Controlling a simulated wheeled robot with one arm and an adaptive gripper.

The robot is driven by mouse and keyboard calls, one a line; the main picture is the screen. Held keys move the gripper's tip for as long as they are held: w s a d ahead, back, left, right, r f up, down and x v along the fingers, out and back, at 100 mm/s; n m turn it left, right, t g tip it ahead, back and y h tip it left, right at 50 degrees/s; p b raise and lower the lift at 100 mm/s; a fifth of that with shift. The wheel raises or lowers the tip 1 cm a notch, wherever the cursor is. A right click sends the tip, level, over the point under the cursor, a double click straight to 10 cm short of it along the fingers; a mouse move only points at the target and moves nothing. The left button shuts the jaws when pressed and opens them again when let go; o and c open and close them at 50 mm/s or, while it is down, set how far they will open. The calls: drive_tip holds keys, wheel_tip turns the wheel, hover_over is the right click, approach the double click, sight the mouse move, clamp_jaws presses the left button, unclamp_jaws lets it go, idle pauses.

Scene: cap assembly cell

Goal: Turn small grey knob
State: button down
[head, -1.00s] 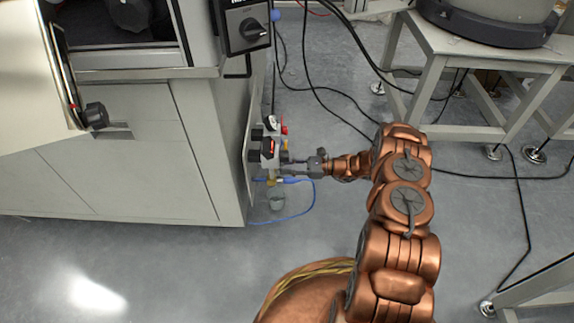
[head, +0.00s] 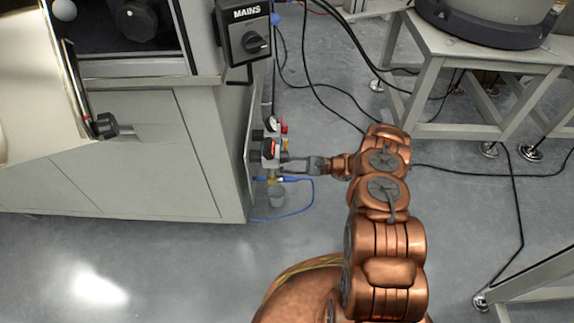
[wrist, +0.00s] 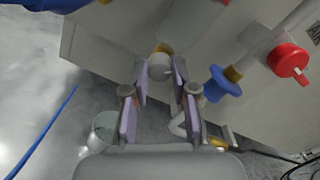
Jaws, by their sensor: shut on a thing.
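The small grey knob (wrist: 160,68) is a pale rounded piece in front of a brass fitting, in the upper middle of the wrist view. My gripper (wrist: 160,80) has one padded finger on each side of it and is shut on it. In the head view my gripper (head: 289,166) reaches left to the small valve assembly (head: 270,150) on the side of the grey cabinet. The knob itself is too small and covered to make out there.
A red knob (wrist: 289,60) and a blue fitting (wrist: 222,84) sit right of the fingers. A clear cup (head: 276,196) and a blue hose (head: 312,200) are below the valve assembly. The cabinet (head: 205,150) stands left; cables lie on the floor behind.

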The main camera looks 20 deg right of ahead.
drive_tip(key=c, duration=0.9)
unclamp_jaws()
drive_tip(key=shift+c, duration=0.2)
drive_tip(key=v, duration=1.2)
